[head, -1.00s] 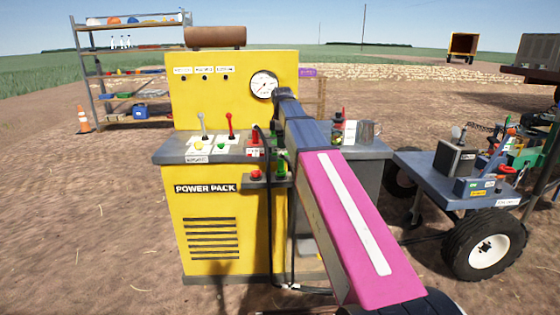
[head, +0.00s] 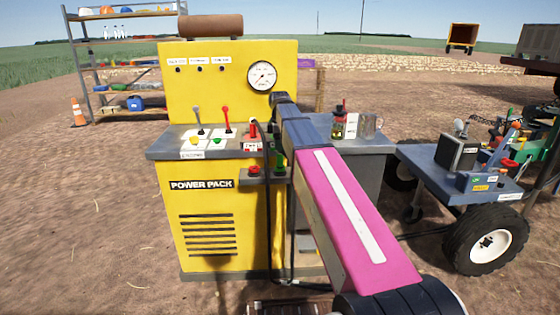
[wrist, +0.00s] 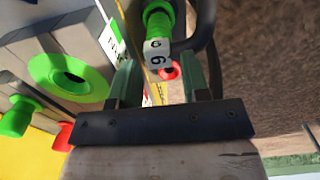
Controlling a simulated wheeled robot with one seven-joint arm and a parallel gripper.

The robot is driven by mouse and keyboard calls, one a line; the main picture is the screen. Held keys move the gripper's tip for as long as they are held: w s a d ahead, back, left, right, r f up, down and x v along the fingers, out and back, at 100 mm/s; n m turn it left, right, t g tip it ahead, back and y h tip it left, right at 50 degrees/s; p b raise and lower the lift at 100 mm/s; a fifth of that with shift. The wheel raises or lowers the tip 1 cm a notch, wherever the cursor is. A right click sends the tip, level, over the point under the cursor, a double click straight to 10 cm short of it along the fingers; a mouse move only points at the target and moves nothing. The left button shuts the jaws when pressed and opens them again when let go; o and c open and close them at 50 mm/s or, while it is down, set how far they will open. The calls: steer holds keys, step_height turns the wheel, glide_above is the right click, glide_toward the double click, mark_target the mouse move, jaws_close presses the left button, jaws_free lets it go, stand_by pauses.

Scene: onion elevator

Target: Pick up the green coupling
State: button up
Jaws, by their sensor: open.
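The green coupling (wrist: 158,18) shows at the top middle of the wrist view, with a white numbered tag (wrist: 158,52) just below it. In the head view the green coupling (head: 280,160) is at the right front of the yellow power pack, beside black hoses. My gripper (wrist: 168,62) is open, its two green-grey fingers apart. In the wrist view, the coupling lies beyond the fingertips, roughly in line with the gap; I cannot tell whether they touch.
The yellow power pack (head: 215,110) has a grey shelf with a red lever (head: 226,118) and a grey lever (head: 198,118). A red part (wrist: 168,71) sits near the gap between my fingers. A green ring (wrist: 70,76) is left of them. A blue cart (head: 450,185) stands right.

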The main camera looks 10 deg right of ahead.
mark_target(280, 153)
steer(key=shift+d+f, duration=0.2)
steer(key=shift+f, duration=2.15)
jaws_close()
steer(key=shift+r, duration=0.1)
